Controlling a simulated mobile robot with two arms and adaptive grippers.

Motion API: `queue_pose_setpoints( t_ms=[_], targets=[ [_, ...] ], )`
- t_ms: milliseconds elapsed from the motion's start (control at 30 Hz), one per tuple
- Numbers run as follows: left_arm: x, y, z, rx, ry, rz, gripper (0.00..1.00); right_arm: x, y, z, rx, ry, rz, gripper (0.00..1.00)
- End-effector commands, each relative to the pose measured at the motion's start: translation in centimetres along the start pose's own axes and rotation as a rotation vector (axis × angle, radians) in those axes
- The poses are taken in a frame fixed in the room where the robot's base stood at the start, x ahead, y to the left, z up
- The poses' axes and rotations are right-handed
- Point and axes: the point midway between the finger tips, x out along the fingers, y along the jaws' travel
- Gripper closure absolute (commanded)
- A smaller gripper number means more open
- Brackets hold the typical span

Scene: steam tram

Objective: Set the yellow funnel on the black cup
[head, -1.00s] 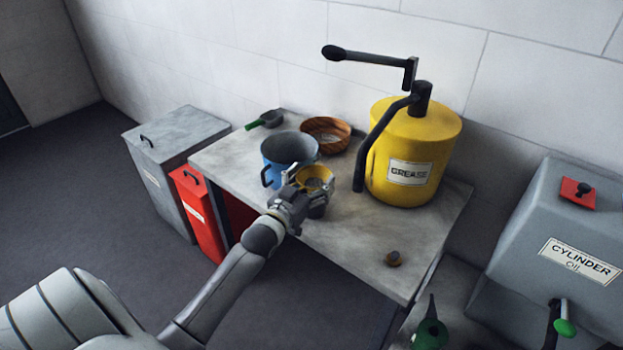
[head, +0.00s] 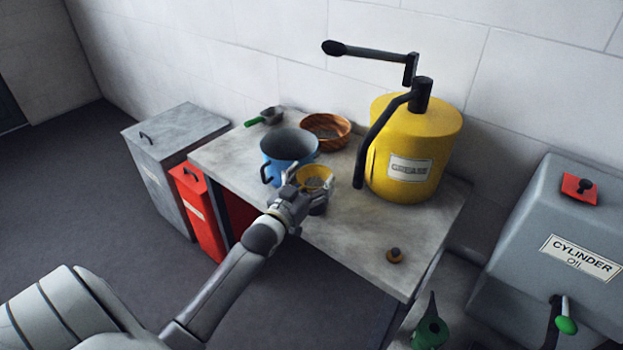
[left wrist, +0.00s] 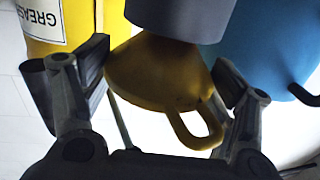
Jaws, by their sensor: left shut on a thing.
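The yellow funnel (head: 314,175) is in my left gripper (head: 309,185), mouth up, over the front part of the table. In the left wrist view, the funnel (left wrist: 155,75) with its loop handle sits between the two fingers of my left gripper (left wrist: 165,80), which is shut on it. The black cup (head: 319,209) shows directly under the funnel, partly hidden by the gripper. In the wrist view the cup (left wrist: 180,20) overlaps the funnel's narrow end, so I cannot tell whether the spout is inside it or the funnel rests on it. My right gripper is not in view.
A blue jug (head: 287,148) stands close behind the funnel, to its left. The big yellow grease drum (head: 412,150) stands to the right. A wooden bowl (head: 325,130) and a green-handled scoop (head: 266,117) are at the back.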

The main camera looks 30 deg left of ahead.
Motion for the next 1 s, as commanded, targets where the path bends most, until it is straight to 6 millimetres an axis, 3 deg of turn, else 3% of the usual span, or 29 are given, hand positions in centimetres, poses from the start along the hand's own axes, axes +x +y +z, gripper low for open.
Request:
queue_pose_setpoints(
  t_ms=[867,900,1000],
  targets=[
    [0.0,0.0,1.7,0.0,0.0,0.0,0.44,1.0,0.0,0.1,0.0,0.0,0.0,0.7],
    [0.0,0.0,1.7,0.0,0.0,0.0,0.19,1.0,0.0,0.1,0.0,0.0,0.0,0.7],
    [0.0,0.0,1.7,0.0,0.0,0.0,0.06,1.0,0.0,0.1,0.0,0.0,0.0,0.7]
  ],
)
